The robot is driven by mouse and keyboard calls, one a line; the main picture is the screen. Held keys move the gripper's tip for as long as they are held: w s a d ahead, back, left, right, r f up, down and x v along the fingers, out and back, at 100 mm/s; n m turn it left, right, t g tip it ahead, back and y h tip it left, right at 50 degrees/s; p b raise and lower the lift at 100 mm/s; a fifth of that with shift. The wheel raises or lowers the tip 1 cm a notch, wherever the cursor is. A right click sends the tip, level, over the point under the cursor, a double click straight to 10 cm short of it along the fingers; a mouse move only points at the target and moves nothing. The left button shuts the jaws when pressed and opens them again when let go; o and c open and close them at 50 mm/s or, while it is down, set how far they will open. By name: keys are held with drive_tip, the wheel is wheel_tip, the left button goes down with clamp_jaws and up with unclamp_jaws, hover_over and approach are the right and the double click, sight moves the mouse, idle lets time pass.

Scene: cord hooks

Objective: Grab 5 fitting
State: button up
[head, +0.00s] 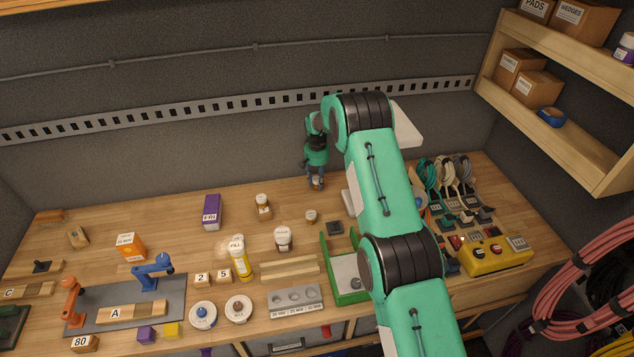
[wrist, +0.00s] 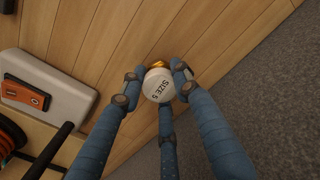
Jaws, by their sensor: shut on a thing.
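The fitting (wrist: 158,84) has a white round top marked "SIZE 5" and a bit of brass at its edge in the wrist view. My gripper (wrist: 158,82) is shut on it, with blue fingers around its sides. In the head view my gripper (head: 317,180) points down at the back of the bench, near the wall. The held fitting (head: 318,184) is small and partly hidden by the fingers there. I cannot tell whether it touches the wood. Similar white-topped pieces stand nearby: one by the purple box (head: 263,207), one further forward (head: 283,239) and a small one (head: 311,216).
A green-sided tray (head: 346,294) lies in front. The back left bench is mostly clear.

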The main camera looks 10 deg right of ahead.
sight(317, 180)
wheel_tip(317, 180, up, 6)
drive_tip(key=shift+r+b, duration=0.15)
drive_tip(key=shift+b, duration=0.25)
drive_tip(key=shift+s+r, duration=0.15)
drive_tip(key=shift+s, duration=0.3)
drive_tip(key=s+b, duration=0.1)
drive_tip(key=s, duration=1.8)
drive_tip(key=shift+b, duration=0.3)
